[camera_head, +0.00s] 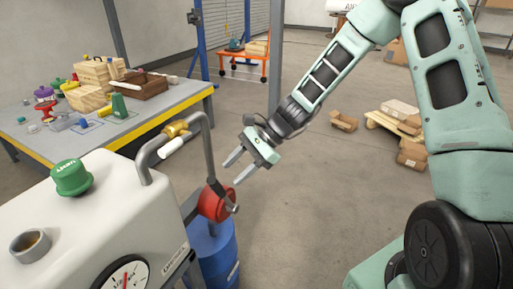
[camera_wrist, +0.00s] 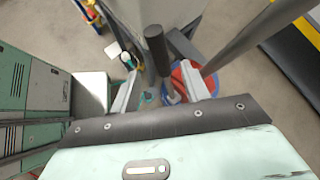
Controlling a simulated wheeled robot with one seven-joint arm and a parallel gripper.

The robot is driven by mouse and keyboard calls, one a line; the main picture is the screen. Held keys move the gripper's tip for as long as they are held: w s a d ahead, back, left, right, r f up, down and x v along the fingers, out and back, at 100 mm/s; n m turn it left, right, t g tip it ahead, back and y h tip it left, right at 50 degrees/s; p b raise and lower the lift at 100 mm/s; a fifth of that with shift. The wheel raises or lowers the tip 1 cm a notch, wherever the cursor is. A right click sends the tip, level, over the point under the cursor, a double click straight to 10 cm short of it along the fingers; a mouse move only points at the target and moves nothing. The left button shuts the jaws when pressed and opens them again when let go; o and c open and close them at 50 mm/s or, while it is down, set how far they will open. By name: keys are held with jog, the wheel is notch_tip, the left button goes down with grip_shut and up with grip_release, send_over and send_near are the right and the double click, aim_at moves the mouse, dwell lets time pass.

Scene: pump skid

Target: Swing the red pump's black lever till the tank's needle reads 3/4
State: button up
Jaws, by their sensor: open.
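The red pump (camera_head: 212,205) sits on top of a blue drum (camera_head: 218,250), beside the white tank (camera_head: 100,220). Its black lever (camera_wrist: 156,48) shows in the wrist view between my finger lines, with the red pump (camera_wrist: 188,82) close by. My gripper (camera_head: 234,171) is open and empty, just above and right of the pump in the head view. I cannot tell whether a finger touches the lever. The tank's gauge (camera_head: 122,276) is cut off by the bottom edge. Its red needle points roughly upward, but the marks are too small to read.
A grey pipe (camera_head: 207,125) arches from the tank down to the pump, close to my gripper. A green cap (camera_head: 71,177) and an open filler neck (camera_head: 30,245) stand on the tank. A cluttered workbench (camera_head: 165,112) is behind at left.

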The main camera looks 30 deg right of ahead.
jog(key=v, duration=0.7)
jog(key=shift+d+r, duration=0.25)
jog(key=shift+d, duration=0.05)
dwell(0.8)
